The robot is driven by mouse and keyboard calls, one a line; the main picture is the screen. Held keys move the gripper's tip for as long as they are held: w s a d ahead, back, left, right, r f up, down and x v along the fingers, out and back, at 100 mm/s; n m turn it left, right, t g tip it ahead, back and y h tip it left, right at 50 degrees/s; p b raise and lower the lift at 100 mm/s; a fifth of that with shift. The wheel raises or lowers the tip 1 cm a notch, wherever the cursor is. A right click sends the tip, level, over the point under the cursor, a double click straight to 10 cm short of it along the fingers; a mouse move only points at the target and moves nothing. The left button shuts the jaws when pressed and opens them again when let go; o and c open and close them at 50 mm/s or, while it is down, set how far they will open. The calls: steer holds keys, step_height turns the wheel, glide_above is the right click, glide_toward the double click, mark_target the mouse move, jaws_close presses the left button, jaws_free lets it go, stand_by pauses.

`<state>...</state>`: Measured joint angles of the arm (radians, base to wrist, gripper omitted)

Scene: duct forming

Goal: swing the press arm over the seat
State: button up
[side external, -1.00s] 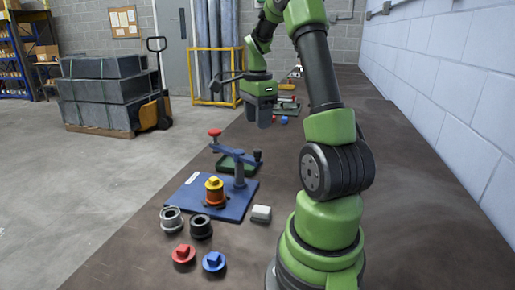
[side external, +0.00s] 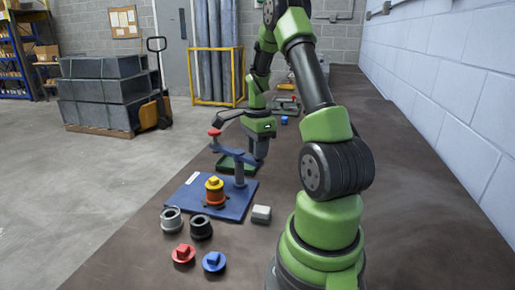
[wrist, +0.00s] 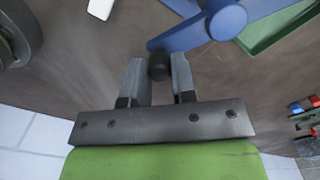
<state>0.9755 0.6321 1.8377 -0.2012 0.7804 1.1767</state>
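The press arm (side external: 226,151) is a blue bar on a post above the blue base plate (side external: 235,207). It has a red knob (side external: 214,132) at its left end and a black knob (wrist: 158,66) at its other end. The seat holds an orange part with a yellow top (side external: 214,190), and the red-knob end is off to its far side. My gripper (wrist: 158,75) is low at the black-knob end, with one finger on each side of the black knob. Whether the fingers press on it is unclear. In the side view my gripper hides the black knob.
A grey ring (side external: 172,220), a black ring (side external: 200,227), a red part (side external: 183,255) and a blue part (side external: 213,262) stand in front of the plate. A pale block (side external: 261,214) lies to its right. A green tray (side external: 228,164) is behind the post.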

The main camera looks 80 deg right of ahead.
jaws_close()
steer(key=shift+d, duration=0.15)
steer(key=w+d+n, duration=0.3)
steer(key=d+n, duration=0.5)
steer(key=n, duration=1)
steer(key=shift+w+d, duration=0.25)
steer(key=shift+d, duration=0.15)
steer(key=o, duration=0.7)
jaws_free()
steer(key=shift+c, duration=0.2)
